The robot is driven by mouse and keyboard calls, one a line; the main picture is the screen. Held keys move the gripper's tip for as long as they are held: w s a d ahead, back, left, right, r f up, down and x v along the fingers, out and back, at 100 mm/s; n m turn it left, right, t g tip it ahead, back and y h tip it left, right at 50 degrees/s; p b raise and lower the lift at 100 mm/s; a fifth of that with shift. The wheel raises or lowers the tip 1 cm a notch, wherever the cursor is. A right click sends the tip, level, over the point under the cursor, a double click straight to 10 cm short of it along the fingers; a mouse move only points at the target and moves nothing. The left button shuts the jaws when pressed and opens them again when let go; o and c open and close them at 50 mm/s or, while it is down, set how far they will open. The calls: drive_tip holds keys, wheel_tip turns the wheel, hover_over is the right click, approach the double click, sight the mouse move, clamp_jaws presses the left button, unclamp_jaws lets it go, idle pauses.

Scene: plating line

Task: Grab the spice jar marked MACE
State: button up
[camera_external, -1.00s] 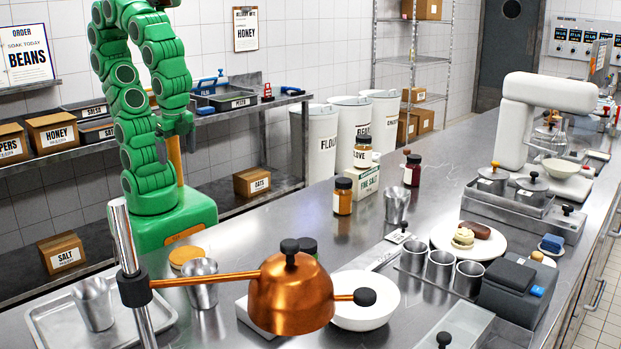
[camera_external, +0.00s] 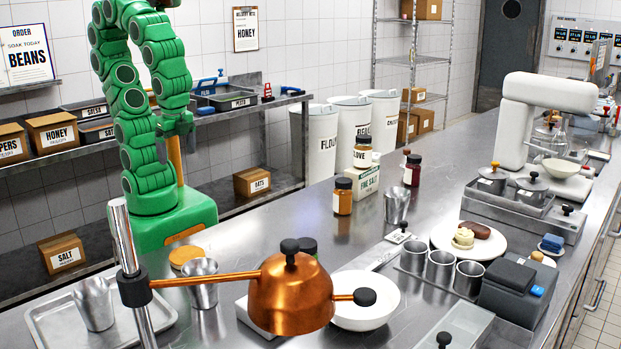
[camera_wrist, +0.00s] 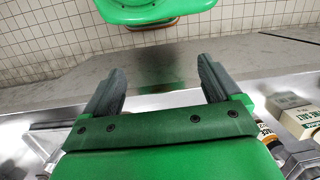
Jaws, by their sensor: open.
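No label reading MACE is legible. A jar marked CLOVE (camera_external: 362,153) stands on the fine salt box (camera_external: 364,181). An orange-filled jar with a black lid (camera_external: 343,197) stands in front of the box, its label unreadable. A red-brown jar (camera_external: 412,171) stands to the right, with a dark-capped container (camera_external: 404,160) behind it. A dark lid (camera_external: 308,246) shows behind the copper kettle, its body hidden. My gripper (camera_wrist: 160,90) is open and empty in the wrist view, left of and apart from the jars. A partly hidden labelled jar (camera_wrist: 267,134) shows at right there.
The copper kettle (camera_external: 290,300) on its swing arm occupies the front, beside a white bowl (camera_external: 366,318). Metal cups (camera_external: 397,206) stand nearby. The counter between my green base and the orange-filled jar (camera_external: 270,215) is mostly clear.

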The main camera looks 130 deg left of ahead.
drive_tip(key=w+r+n+h, duration=0.1)
drive_tip(key=w+r, duration=0.1)
drive_tip(key=w, duration=0.7)
drive_tip(key=n+t, duration=0.2)
drive_tip(key=n, duration=0.5)
hover_over(344, 180)
drive_tip(key=d, duration=0.1)
drive_tip(key=f, duration=0.6)
drive_tip(key=shift+w+f, duration=0.25)
drive_tip(key=shift+w, duration=0.15)
drive_tip(key=shift+a+f, duration=0.3)
drive_tip(key=shift+f, duration=0.05)
drive_tip(key=shift+s+a+f, duration=0.1)
drive_tip(key=shift+s+f, duration=0.1)
drive_tip(key=shift+f, duration=1.65)
drive_tip(key=shift+s+f, duration=0.15)
drive_tip(key=shift+f, duration=1.7)
drive_tip(key=c, duration=1.3)
